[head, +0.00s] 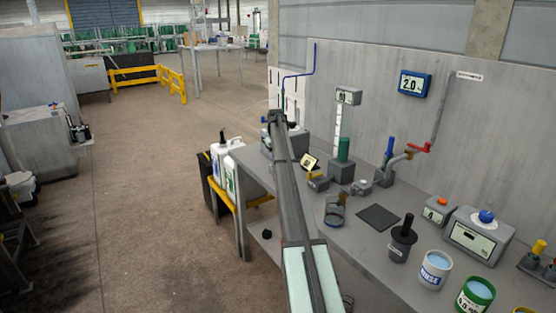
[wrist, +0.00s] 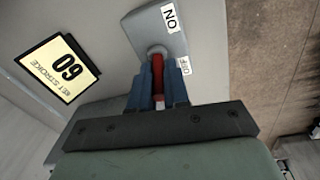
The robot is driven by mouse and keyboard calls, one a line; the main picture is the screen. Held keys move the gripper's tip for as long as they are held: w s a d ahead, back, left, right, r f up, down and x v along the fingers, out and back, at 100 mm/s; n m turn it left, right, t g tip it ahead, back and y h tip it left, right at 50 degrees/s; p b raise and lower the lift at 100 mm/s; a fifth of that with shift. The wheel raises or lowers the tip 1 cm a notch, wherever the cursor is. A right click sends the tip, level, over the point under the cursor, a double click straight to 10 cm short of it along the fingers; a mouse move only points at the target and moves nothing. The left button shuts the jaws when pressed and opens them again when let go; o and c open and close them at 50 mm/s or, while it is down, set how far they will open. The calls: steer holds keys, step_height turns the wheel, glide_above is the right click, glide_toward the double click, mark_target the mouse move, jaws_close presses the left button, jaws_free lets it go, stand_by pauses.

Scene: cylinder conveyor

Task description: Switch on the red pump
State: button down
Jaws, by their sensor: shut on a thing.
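In the wrist view, my gripper (wrist: 158,82) has its two blue fingers closed on a red lever (wrist: 157,65). The lever comes out of a round pivot on a grey switch plate (wrist: 153,25). The plate bears an ON label (wrist: 169,17) at its upper end and an OFF label (wrist: 184,66) at its lower right, nearer my gripper. The lever points toward my gripper, on the OFF side. In the head view, my arm reaches to a grey box (head: 298,141) at the bench's far left end; the arm hides the lever and fingertips.
On the bench are a tall gauge with a green cylinder (head: 343,149), a valve with a red handle (head: 419,147), a dark pad (head: 378,217) and several tubs. White jugs (head: 230,170) stand left of the bench.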

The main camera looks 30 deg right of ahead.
steer(key=s+t, duration=0.1)
steer(key=t, duration=0.1)
steer(key=s+t, duration=0.1)
steer(key=t, duration=0.1)
steer(key=shift+s+a+r+t, duration=0.1)
steer(key=shift+t, duration=0.2)
steer(key=t, duration=0.2)
steer(key=s+t, duration=0.1)
steer(key=t, duration=0.1)
steer(key=shift+t, duration=0.3)
stand_by(0.4)
steer(key=c, duration=1.1)
jaws_free()
steer(key=shift+s, duration=0.1)
steer(key=d+v, duration=0.1)
steer(key=v, duration=1.2)
steer(key=shift+s+a, duration=0.4)
steer(key=shift+a, duration=0.05)
